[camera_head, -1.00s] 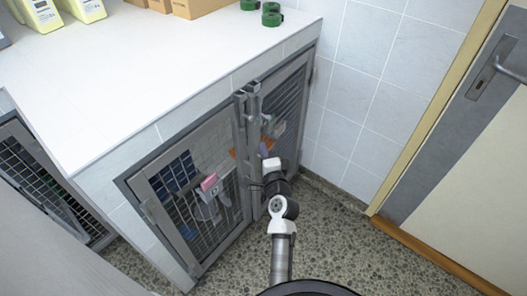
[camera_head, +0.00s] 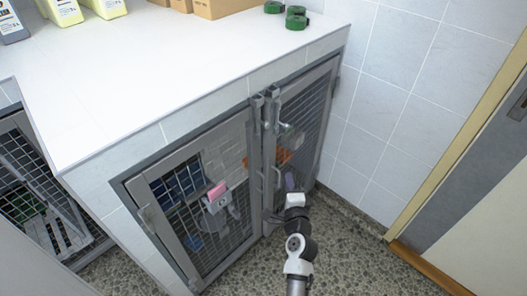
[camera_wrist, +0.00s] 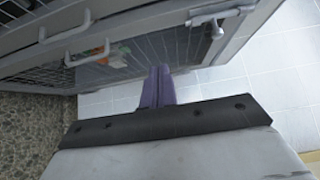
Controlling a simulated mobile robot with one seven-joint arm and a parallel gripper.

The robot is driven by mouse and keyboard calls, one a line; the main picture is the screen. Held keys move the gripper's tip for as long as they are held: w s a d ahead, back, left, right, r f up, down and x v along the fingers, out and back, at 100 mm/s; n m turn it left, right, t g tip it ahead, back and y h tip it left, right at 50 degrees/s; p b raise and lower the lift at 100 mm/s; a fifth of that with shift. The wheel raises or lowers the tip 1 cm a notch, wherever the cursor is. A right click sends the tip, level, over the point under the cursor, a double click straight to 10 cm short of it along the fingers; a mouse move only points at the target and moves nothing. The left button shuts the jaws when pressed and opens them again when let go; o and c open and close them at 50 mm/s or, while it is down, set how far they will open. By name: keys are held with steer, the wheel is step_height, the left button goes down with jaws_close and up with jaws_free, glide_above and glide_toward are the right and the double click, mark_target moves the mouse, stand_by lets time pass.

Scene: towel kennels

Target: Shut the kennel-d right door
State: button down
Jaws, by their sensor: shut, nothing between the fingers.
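The kennel right door (camera_head: 299,93) is a grey-framed mesh door under the white counter, beside the kennel left door (camera_head: 196,262). It stands close to the middle of the front; I cannot tell whether it is flush with its frame. It also shows at the top of the wrist view (camera_wrist: 107,75), with a bar handle (camera_wrist: 88,58). My gripper (camera_head: 290,182) is shut and empty, low in front of the right door. Its purple fingers (camera_wrist: 158,86) point toward the door in the wrist view; I cannot tell whether they touch it.
Metal latches (camera_head: 270,97) stand at the top where the doors meet. A tiled wall (camera_head: 385,110) is close on the right, with a room door (camera_head: 480,190) beyond. Another mesh kennel (camera_head: 40,190) is at the left. Speckled floor (camera_head: 345,250) is clear in front.

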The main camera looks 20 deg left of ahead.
steer(key=p+x, duration=0.1)
steer(key=x, duration=0.3)
steer(key=a+p+x, duration=0.1)
steer(key=x, duration=0.3)
steer(key=p+x, duration=0.1)
steer(key=x, duration=0.3)
steer(key=shift+s+a+f+p, duration=0.15)
steer(key=shift+s+a+p, duration=0.1)
steer(key=shift+p, duration=0.05)
steer(key=shift+w+a+f, duration=0.1)
steer(key=shift+a+f, duration=0.05)
steer(key=shift+a, duration=0.2)
